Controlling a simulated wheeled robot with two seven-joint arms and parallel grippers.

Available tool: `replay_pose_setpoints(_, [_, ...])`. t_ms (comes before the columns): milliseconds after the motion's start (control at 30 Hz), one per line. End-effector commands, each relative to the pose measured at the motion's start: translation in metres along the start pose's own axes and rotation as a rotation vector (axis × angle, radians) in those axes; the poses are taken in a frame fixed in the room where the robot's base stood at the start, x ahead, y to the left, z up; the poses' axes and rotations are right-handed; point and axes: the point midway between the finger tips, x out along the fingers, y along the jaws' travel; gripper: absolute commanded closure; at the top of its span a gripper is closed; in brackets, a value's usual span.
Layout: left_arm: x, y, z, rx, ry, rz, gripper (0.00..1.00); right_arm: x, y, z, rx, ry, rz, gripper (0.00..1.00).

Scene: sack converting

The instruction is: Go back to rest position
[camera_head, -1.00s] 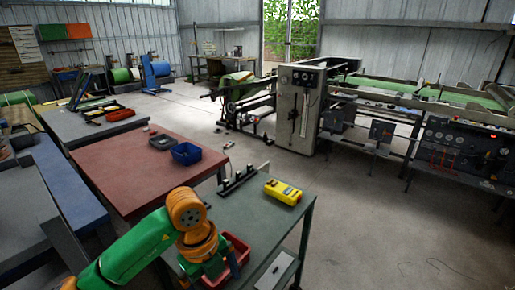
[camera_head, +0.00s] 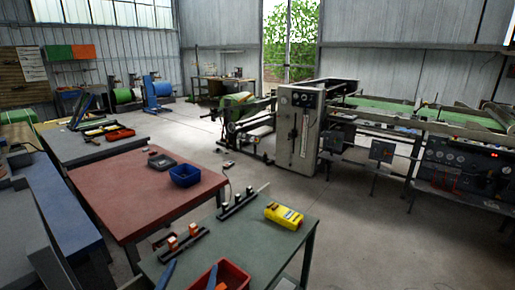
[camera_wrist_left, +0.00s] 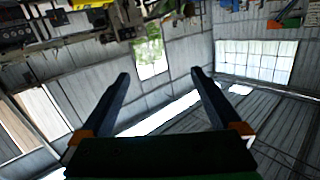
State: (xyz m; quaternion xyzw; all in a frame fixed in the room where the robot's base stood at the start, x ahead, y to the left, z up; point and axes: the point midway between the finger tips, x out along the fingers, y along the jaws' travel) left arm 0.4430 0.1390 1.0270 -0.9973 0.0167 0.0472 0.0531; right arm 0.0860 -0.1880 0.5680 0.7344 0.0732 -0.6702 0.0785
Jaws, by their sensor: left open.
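My left gripper (camera_head: 194,267) shows only as two blue fingertips at the bottom edge of the head view, in front of the green table (camera_head: 252,247). The rest of that arm is out of the picture. In the left wrist view the two dark fingers of the gripper (camera_wrist_left: 160,73) stand wide apart with nothing between them. That view looks towards the hall's walls and windows. My right gripper is in neither view.
The green table carries a yellow box (camera_head: 284,215), a red bin (camera_head: 233,272) and dark bars with small blocks. The red-brown table (camera_head: 130,190) carries a blue bin (camera_head: 185,175). A grey machine (camera_head: 298,130) stands behind. Floor at right is clear.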

Motion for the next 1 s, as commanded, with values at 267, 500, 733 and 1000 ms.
replay_pose_setpoints(267, [-0.099, -0.015, 0.157, 0.0, -0.742, 0.002, 0.01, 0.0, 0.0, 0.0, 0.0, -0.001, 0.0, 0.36])
replay_pose_setpoints(500, [-0.202, -0.001, 0.212, 0.024, -1.176, 0.164, 0.01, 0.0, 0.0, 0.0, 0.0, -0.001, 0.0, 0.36])
replay_pose_setpoints(733, [-0.185, 0.009, 0.295, 0.03, -1.215, 0.167, 0.01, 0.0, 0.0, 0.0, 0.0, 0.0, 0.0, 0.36])
replay_pose_setpoints(1000, [-0.222, 0.018, 0.417, 0.045, -1.297, 0.185, 0.01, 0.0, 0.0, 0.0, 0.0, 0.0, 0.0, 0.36])
